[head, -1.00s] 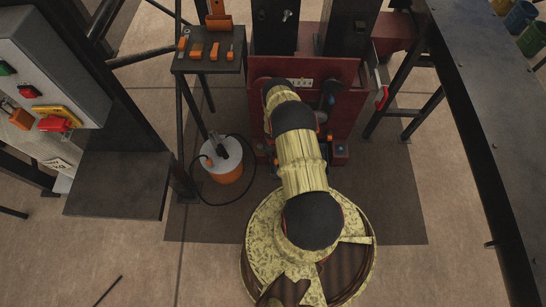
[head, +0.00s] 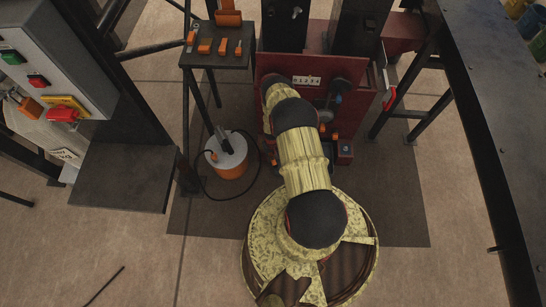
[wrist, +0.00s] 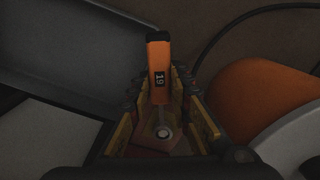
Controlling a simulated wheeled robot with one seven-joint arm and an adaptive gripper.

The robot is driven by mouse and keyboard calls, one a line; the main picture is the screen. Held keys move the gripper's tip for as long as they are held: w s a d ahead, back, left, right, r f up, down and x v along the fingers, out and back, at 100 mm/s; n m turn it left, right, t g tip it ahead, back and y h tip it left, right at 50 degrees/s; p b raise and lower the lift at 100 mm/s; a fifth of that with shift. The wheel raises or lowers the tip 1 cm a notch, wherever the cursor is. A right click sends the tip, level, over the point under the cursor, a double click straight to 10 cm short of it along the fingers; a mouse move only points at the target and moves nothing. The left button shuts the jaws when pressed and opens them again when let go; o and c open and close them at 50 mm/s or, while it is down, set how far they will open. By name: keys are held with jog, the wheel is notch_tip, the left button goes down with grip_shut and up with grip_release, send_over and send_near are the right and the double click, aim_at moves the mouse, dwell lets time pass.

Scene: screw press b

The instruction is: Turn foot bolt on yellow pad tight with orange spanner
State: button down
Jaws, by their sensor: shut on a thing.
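The orange spanner (wrist: 159,62), marked 19, lies between the fingers of my gripper (wrist: 160,98) in the wrist view. Its orange handle points up in the picture, and a steel shank runs down to a round end. My gripper is shut on it. In the head view my own arm hides the gripper and spanner. A red foot of the press with a bolt (head: 346,149) shows just right of my arm. I cannot make out the yellow pad, or whether the spanner touches a bolt.
The red press (head: 300,68) stands ahead. An orange and white bucket (head: 229,168) with a black hose stands left of my arm. A small dark shelf (head: 220,61) holds several orange-handled tools. A control box (head: 50,45) is at left, a long dark beam (head: 480,130) at right.

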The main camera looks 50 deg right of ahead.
jog(key=shift+w+a+m, duration=0.35)
jog(key=shift+a+m, duration=0.25)
jog(key=shift+m, duration=0.1)
jog(key=shift+w+a+m, duration=0.35)
jog(key=shift+a+m, duration=0.25)
jog(key=shift+m, duration=0.1)
jog(key=shift+w+a+m, duration=1.1)
jog(key=shift+w+m, duration=0.05)
jog(key=shift+m, duration=0.55)
jog(key=shift+w, duration=0.1)
jog(key=shift+w+a+m, duration=0.35)
jog(key=shift+w+m, duration=0.35)
jog(key=shift+m, duration=0.15)
jog(key=shift+w+a+m, duration=0.35)
jog(key=shift+w+m, duration=0.35)
jog(key=shift+m, duration=0.15)
jog(key=shift+r, duration=0.1)
jog(key=shift+r, duration=0.35)
